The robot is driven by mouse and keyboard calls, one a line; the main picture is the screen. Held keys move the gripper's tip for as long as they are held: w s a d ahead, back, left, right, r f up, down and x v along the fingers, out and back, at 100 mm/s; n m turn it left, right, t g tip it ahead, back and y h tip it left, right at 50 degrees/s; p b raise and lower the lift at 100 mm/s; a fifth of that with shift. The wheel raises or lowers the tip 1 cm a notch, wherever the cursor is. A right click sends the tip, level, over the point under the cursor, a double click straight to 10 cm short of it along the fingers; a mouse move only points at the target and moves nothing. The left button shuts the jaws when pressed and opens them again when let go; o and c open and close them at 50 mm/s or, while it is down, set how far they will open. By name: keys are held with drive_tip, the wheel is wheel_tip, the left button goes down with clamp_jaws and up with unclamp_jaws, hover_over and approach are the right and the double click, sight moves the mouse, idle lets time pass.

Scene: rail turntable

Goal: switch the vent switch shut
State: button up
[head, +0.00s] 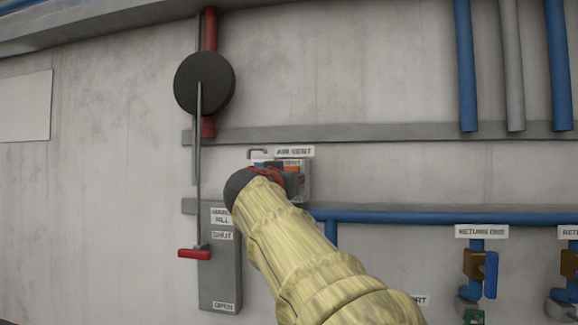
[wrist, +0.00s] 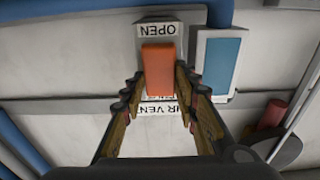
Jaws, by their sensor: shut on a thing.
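The vent switch (wrist: 158,70) is an orange block between my fingers in the wrist view. My gripper (wrist: 158,86) is shut on it, with one finger along each side. The wrist picture is upside down. An OPEN label (wrist: 161,30) is on one side of the switch, and the AIR VENT label (wrist: 145,108) is on the other, partly covered by my fingers. A second label by the switch is mostly hidden. In the head view my gripper (head: 262,178) is against the switch box (head: 305,182) under the AIR VENT label (head: 294,151), hiding most of it.
A long lever with a red handle (head: 194,254) hangs left of my gripper, before a grey plate (head: 220,280) marked SHUT and OPEN. A blue pipe (head: 400,216) runs right of the box. Valves (head: 478,264) stand at lower right. A blue panel (wrist: 222,62) is beside the switch.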

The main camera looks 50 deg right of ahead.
drive_tip(key=shift+r+y+p, duration=0.1)
drive_tip(key=shift+y+p, duration=0.2)
drive_tip(key=shift+p, duration=0.25)
drive_tip(key=o, duration=1.1)
drive_tip(key=v, duration=1.2)
drive_tip(key=shift+w, duration=0.1)
